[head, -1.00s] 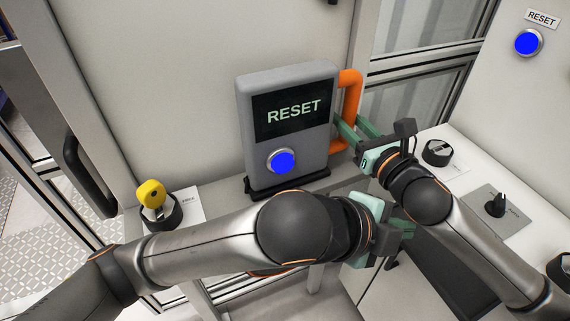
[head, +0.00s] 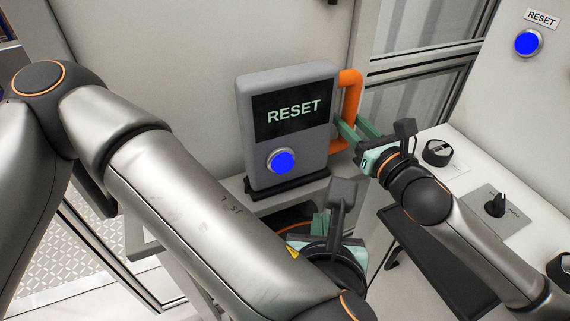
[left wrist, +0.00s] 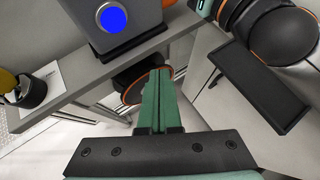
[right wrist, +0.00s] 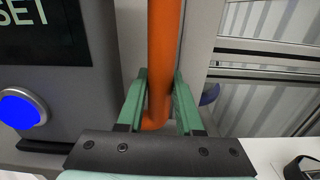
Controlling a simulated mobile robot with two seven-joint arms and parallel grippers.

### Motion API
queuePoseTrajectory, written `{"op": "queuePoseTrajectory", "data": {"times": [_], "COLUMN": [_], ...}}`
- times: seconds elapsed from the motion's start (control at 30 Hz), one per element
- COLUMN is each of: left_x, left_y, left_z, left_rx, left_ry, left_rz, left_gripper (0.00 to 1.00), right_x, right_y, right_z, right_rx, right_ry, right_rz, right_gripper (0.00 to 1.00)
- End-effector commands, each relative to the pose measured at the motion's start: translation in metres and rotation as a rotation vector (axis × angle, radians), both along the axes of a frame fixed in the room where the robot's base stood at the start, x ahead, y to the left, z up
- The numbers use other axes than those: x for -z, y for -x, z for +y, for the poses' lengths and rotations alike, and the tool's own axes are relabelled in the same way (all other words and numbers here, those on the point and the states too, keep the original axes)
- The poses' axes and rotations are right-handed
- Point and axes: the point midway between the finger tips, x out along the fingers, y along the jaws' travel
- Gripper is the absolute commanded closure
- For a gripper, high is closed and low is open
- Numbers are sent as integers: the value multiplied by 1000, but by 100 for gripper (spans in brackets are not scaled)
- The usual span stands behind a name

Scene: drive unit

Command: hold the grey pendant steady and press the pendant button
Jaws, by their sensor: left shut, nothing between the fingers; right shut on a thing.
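The grey pendant (head: 315,155) stands upright in a black base on a grey shelf, with a dark RESET screen. Its blue pendant button (head: 281,160) is low on the front face and also shows at the top of the left wrist view (left wrist: 112,18). My right gripper (head: 352,129) is shut on the pendant's orange handle (head: 351,85); the right wrist view shows the handle (right wrist: 163,50) between its fingers. My left gripper (head: 319,222) is shut and empty, in front of and below the pendant, apart from the button. Its closed fingers (left wrist: 158,82) show in the left wrist view.
A second blue button (head: 528,42) under a RESET label is on the right panel. Black knobs (head: 495,204) sit on the white surface at right. A yellow-topped switch (left wrist: 8,82) shows at the left wrist view's left edge. The shelf edge (left wrist: 75,82) lies below the pendant.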

Motion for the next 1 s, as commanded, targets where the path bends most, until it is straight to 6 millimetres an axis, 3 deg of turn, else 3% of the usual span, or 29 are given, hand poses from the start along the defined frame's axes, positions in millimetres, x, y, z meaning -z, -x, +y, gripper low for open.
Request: {"op": "queuePoseTrajectory", "data": {"times": [0.47, 1.0], "left_x": [-1, -1], "left_y": [-4, -67], "left_z": [3, 26], "left_rx": [-2, -5], "left_ry": [-8, -8], "left_rz": [-9, -9], "left_gripper": [100, 100], "right_x": [-3, -3], "right_y": [0, 0], "right_z": [0, 0], "right_rx": [-2, -2], "right_ry": [-5, -5], "right_rz": [-6, -6], "right_gripper": [100, 100]}}
